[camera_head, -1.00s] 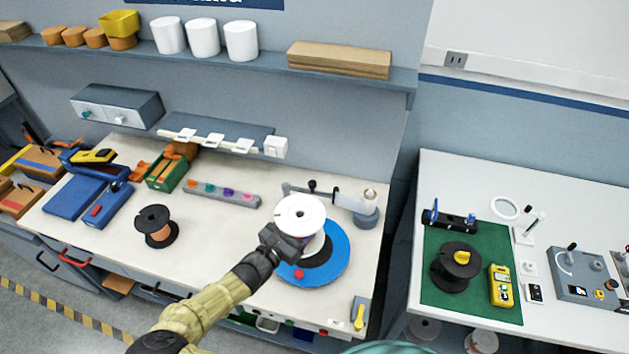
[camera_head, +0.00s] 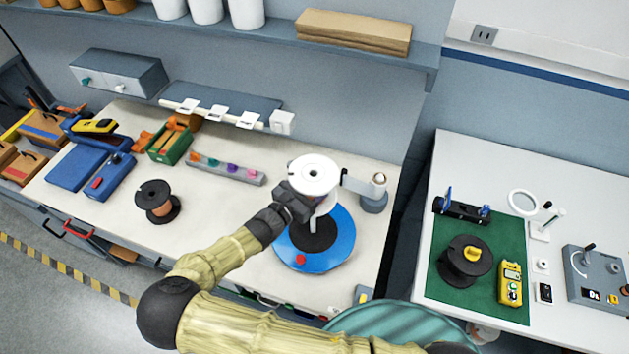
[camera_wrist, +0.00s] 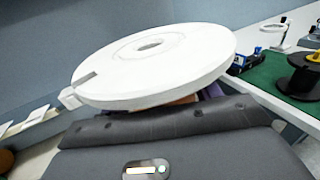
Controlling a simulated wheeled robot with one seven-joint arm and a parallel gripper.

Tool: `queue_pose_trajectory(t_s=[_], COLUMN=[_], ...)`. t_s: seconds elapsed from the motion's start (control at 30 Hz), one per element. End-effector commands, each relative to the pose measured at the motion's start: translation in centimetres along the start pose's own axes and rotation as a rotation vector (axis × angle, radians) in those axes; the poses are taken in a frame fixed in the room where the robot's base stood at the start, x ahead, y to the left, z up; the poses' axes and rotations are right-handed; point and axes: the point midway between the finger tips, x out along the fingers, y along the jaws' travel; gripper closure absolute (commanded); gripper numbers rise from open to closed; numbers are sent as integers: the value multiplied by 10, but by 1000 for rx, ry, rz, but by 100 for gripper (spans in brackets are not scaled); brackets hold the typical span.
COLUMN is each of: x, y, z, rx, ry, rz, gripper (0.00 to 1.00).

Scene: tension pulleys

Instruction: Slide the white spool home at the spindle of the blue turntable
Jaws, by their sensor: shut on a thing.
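The white spool (camera_head: 314,173) is held in my gripper (camera_head: 294,203), raised above the back part of the blue turntable (camera_head: 337,253). In the wrist view the spool's white top flange (camera_wrist: 150,62) with its centre hole fills the upper middle, and my gripper's dark pad (camera_wrist: 180,120) lies below it. The turntable has a dark round centre (camera_head: 312,234) and a red knob (camera_head: 300,260). A thin light rod, seemingly the spindle (camera_head: 307,226), shows below the spool over the dark centre. The spool appears apart from the turntable; its lower part is partly hidden.
A grey post with an arm (camera_head: 374,193) stands close right of the spool. A black spool with copper wire (camera_head: 157,201) stands left on the bench. A strip with coloured knobs (camera_head: 227,168) lies behind. A second bench (camera_head: 447,200) on the right holds a green mat and tools.

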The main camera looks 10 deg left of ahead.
Motion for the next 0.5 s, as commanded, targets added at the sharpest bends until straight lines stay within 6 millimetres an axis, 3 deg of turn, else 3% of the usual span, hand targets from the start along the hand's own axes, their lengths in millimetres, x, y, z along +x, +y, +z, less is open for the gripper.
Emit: queue_pose_trajectory(t_s=[0.5], x=[-1], y=[1], z=[-31], rx=[1], ry=[-3], rz=[2], gripper=[83])
